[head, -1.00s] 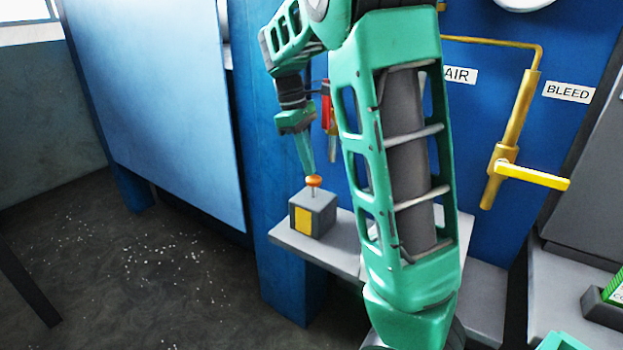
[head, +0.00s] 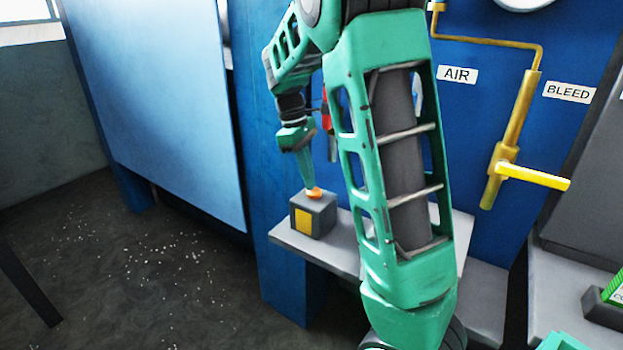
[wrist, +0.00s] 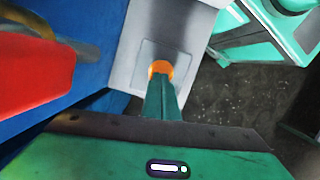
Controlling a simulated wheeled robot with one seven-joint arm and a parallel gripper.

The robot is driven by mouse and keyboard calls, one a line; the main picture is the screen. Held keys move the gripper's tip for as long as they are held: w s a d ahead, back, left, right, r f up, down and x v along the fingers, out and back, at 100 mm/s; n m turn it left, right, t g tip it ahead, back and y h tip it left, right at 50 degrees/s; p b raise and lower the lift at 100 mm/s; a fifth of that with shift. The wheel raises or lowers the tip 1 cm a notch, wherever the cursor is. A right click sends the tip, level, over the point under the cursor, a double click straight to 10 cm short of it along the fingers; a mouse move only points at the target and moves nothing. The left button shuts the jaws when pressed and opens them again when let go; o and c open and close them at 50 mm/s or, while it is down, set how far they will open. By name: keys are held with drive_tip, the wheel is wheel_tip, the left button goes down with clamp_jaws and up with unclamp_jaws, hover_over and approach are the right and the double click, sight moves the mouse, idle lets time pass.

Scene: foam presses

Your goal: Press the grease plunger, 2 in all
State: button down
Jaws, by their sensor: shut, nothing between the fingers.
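The grease plunger is an orange knob (head: 314,193) on top of a grey block (head: 325,216) with a yellow panel on its front. In the head view the knob now sits close to the block's top, with little or no stem showing. My gripper (head: 309,187) points down and is shut and empty, its tips at the knob and apparently touching it. In the wrist view the orange knob (wrist: 161,68) shows just past the green fingertips (wrist: 161,82), which hide part of it.
The block stands on a grey shelf (head: 285,236) against the blue machine. A red part (wrist: 30,72) is close on the left in the wrist view. A yellow pipe with a lever (head: 532,176) is on the right, by the AIR and BLEED labels.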

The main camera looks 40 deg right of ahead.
drive_tip(key=shift+w+a+r, duration=0.25)
drive_tip(key=shift+w+a, duration=0.15)
drive_tip(key=shift+w, duration=0.25)
drive_tip(key=shift+w+a+r, duration=0.2)
drive_tip(key=shift+w+a, duration=0.15)
drive_tip(key=shift+w, duration=0.3)
drive_tip(key=v, duration=1)
drive_tip(key=shift+w+r, duration=0.25)
drive_tip(key=shift+r, duration=0.1)
drive_tip(key=shift+s, duration=0.1)
drive_tip(key=shift+s+d+f, duration=0.1)
drive_tip(key=shift+s+d, duration=0.2)
drive_tip(key=shift+s, duration=0.3)
drive_tip(key=shift+s+d+f, duration=0.1)
drive_tip(key=shift+s+d, duration=0.2)
drive_tip(key=shift+s, duration=0.3)
drive_tip(key=shift+s+d, duration=0.3)
drive_tip(key=shift+s, duration=0.3)
